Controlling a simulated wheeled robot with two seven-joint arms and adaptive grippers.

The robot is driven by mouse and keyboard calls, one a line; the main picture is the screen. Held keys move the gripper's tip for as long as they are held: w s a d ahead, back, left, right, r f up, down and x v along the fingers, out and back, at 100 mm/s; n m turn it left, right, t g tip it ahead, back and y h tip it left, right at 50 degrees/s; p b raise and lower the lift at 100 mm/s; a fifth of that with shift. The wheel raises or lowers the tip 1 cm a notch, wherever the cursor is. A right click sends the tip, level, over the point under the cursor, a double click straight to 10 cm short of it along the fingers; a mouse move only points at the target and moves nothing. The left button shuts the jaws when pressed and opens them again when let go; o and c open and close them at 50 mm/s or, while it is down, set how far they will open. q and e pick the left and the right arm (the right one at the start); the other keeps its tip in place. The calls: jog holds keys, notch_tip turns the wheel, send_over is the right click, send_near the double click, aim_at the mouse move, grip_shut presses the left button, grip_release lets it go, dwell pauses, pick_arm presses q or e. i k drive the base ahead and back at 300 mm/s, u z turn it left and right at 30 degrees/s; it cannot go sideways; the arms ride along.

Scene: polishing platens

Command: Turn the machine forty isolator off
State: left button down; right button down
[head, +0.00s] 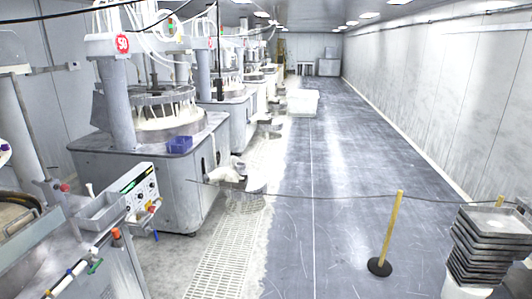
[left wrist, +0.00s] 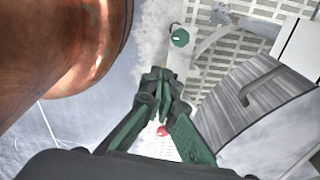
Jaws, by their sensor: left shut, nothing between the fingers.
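My left gripper (left wrist: 163,88) shows only in the left wrist view. Its dark green fingers come together at the tips, with nothing held. A small red round part (left wrist: 162,131) shows between the fingers, and a green round knob (left wrist: 180,38) lies beyond the tips, apart from them. I cannot tell whether either belongs to the isolator. In the head view, a control panel (head: 140,196) with a green display stands at near left, with red-capped and orange-capped parts around it. No number forty is readable, and I cannot pick out the isolator. My right gripper is not in view.
A large copper-coloured rounded body (left wrist: 60,40) fills the wrist view's upper left; a grey block (left wrist: 255,98) is at right. In the head view, machine 50 (head: 185,170) stands behind the panel. A rope post (head: 388,235) and stacked trays (head: 485,250) stand right. The aisle is mostly open.

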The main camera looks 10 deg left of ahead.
aim_at(152, 208)
jog(key=i, duration=2.45)
jog(key=u, duration=2)
jog(key=i, duration=0.5)
jog(key=u, duration=0.05)
